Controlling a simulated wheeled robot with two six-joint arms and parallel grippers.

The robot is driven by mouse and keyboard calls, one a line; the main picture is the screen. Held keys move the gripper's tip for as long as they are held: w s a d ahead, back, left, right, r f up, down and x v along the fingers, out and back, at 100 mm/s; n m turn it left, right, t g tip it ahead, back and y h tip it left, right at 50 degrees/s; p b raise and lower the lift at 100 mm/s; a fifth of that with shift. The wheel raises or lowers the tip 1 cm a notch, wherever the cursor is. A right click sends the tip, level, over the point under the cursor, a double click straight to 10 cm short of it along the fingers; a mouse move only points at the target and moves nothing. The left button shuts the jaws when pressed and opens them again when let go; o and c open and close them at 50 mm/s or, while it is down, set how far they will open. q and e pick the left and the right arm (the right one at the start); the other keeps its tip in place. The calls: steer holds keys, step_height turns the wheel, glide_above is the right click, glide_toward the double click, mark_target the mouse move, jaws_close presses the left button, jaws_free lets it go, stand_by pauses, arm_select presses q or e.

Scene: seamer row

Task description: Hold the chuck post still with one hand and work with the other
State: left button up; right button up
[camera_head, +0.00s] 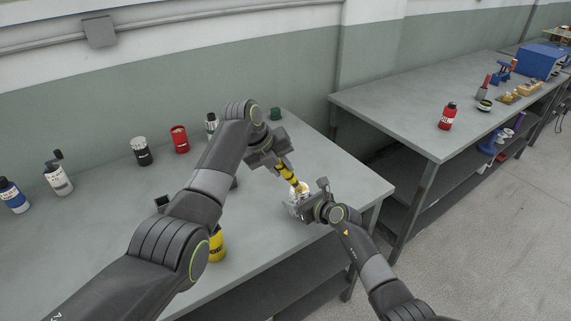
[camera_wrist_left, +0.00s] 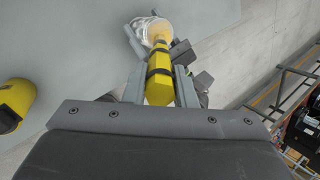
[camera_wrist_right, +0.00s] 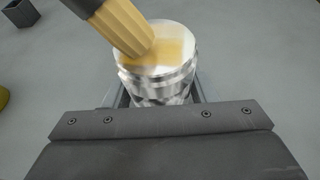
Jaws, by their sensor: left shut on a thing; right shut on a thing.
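A shiny silver cylindrical post (camera_head: 297,192), likely the chuck post, stands near the bench's right front edge. It fills the middle of the right wrist view (camera_wrist_right: 158,85). My right gripper (camera_head: 311,203) is shut on it from the front right. My left gripper (camera_head: 280,167) is shut on a yellow tool with black bands (camera_head: 288,173), which also shows between the jaws in the left wrist view (camera_wrist_left: 160,75). The tool's ribbed amber end (camera_wrist_right: 122,25) is tilted over the post's top. I cannot tell whether it touches; a yellowish patch shows on the top.
A yellow can (camera_head: 217,244) stands near the bench's front edge. A red can (camera_head: 180,139), a black can (camera_head: 142,150) and several bottles line the back and left.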

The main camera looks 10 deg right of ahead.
arm_select(q)
steer(key=shift+a, duration=0.2)
steer(key=shift+w+d, duration=0.2)
steer(key=shift+d, duration=0.6)
steer(key=shift+w+d, duration=0.15)
steer(key=shift+d, duration=0.6)
steer(key=shift+s+a, duration=0.2)
steer(key=shift+a, duration=0.6)
steer(key=shift+s+a, duration=0.2)
steer(key=shift+a, duration=0.55)
steer(key=shift+w+d+f, duration=0.1)
steer(key=shift+w+d, duration=0.15)
steer(key=shift+w, duration=0.25)
steer(key=shift+w+d+f, duration=0.1)
steer(key=shift+w+d, duration=0.15)
steer(key=shift+w, duration=0.2)
steer(key=shift+a+r, duration=0.2)
steer(key=shift+a, duration=0.15)
steer(key=shift+d+f, duration=0.1)
steer(key=shift+d, duration=0.2)
steer(key=shift+s+a, duration=0.6)
stand_by(1.3)
